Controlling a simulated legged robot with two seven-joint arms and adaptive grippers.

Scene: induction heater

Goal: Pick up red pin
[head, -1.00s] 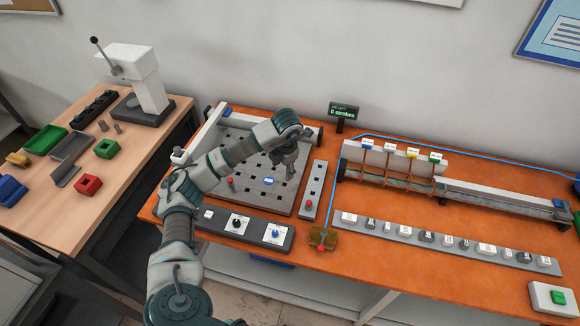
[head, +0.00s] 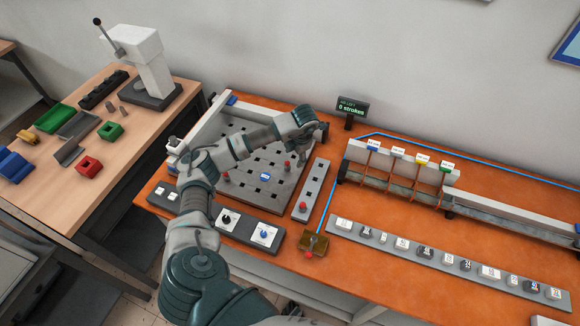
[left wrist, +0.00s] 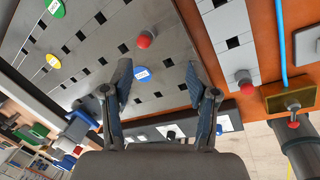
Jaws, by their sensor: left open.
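A red pin (head: 287,165) stands on the dark perforated plate (head: 238,140), near its right side. In the left wrist view this red pin (left wrist: 145,40) is beyond my fingertips, not between them. Another red pin (head: 226,177) is on the plate further left. A third red pin (head: 303,207) is on the narrow grey strip (head: 316,180); it also shows in the left wrist view (left wrist: 243,77). My left gripper (head: 311,140) is above the plate's back right part. In the left wrist view its fingers (left wrist: 158,72) are spread and empty. My right gripper is out of view.
A blue disc (head: 265,177) lies on the plate. A knob panel (head: 235,228) is in front of the plate. A rack (head: 400,170) with coloured tags is to the right.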

